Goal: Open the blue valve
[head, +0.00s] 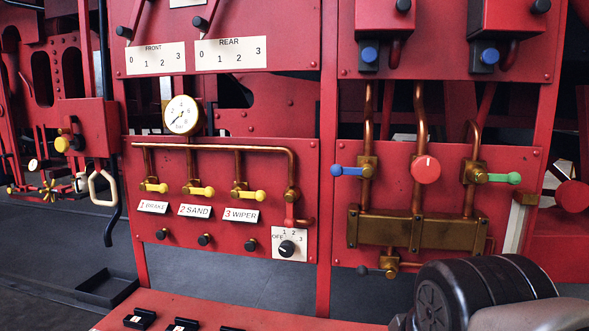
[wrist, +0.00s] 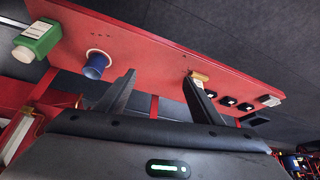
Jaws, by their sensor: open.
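The blue valve lever (head: 347,171) sits on a brass fitting on a vertical copper pipe, on the right red panel in the head view. Its handle points left, roughly level. A red round knob (head: 426,169) and a green lever (head: 500,178) are to its right on the same panel. My gripper does not show in the head view; part of my arm shows at the lower right, below the panel. In the wrist view my gripper (wrist: 159,90) is open and empty, its two dark fingers apart. The blue valve does not show in the wrist view.
A brass manifold (head: 418,231) spans below the valves. A panel with yellow levers (head: 202,191) and a gauge (head: 181,115) stands to the left. In the wrist view a red bench (wrist: 150,60) bears a green object (wrist: 38,40), a blue cylinder (wrist: 96,66) and several black switches.

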